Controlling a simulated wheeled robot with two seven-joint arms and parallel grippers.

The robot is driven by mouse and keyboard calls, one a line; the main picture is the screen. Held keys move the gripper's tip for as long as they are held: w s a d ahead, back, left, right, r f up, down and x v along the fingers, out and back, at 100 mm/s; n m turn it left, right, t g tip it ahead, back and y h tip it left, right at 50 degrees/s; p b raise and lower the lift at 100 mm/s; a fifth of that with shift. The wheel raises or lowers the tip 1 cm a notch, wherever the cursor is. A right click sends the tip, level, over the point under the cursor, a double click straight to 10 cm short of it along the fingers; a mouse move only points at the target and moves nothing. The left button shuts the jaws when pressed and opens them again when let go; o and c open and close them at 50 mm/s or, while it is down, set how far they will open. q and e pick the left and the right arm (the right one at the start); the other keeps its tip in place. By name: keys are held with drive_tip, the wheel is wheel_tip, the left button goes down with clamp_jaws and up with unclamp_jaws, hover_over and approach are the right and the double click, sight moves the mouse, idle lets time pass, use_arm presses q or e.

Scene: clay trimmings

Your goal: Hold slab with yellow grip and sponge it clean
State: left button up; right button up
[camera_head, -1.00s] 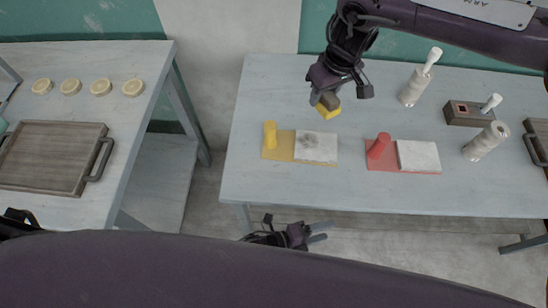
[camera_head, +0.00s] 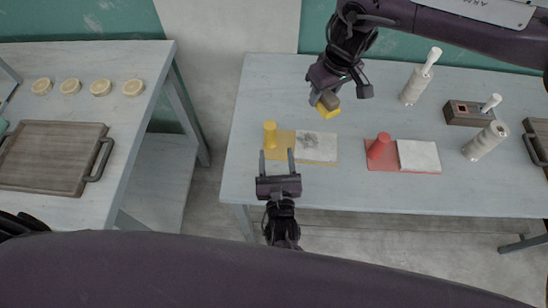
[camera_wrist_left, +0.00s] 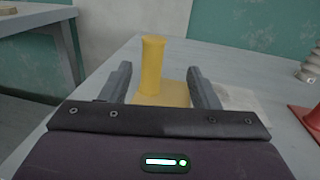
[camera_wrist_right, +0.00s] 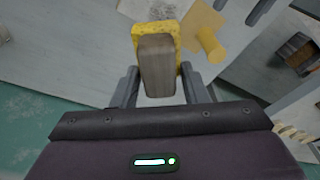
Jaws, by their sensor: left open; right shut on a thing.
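The yellow grip (camera_head: 270,134) stands upright on a yellow base, beside the grey-smudged white slab (camera_head: 318,147) on the table. My left gripper (camera_head: 277,157) is open and empty at the table's front edge, its fingers pointing toward the yellow grip. In the left wrist view the yellow grip (camera_wrist_left: 152,66) shows between the fingers, still ahead of them. My right gripper (camera_head: 333,97) is shut on the sponge's wooden block, above the table behind the slab. The yellow sponge (camera_wrist_right: 158,37) is on the block's far face in the right wrist view.
A red grip (camera_head: 379,146) and a clean white slab (camera_head: 419,156) stand on a red base to the right. A side table with a wooden tray (camera_head: 45,157) stands left.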

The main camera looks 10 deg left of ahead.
sight(269, 123)
use_arm(q)
drive_tip(key=shift+a+f+y, duration=0.1)
drive_tip(key=shift+a+y, duration=0.2)
drive_tip(key=shift+a, duration=0.1)
drive_tip(key=shift+w+a, duration=0.15)
drive_tip(key=shift+w, duration=0.25)
drive_tip(key=x, duration=1.1)
drive_tip(key=shift+f, duration=0.15)
clamp_jaws()
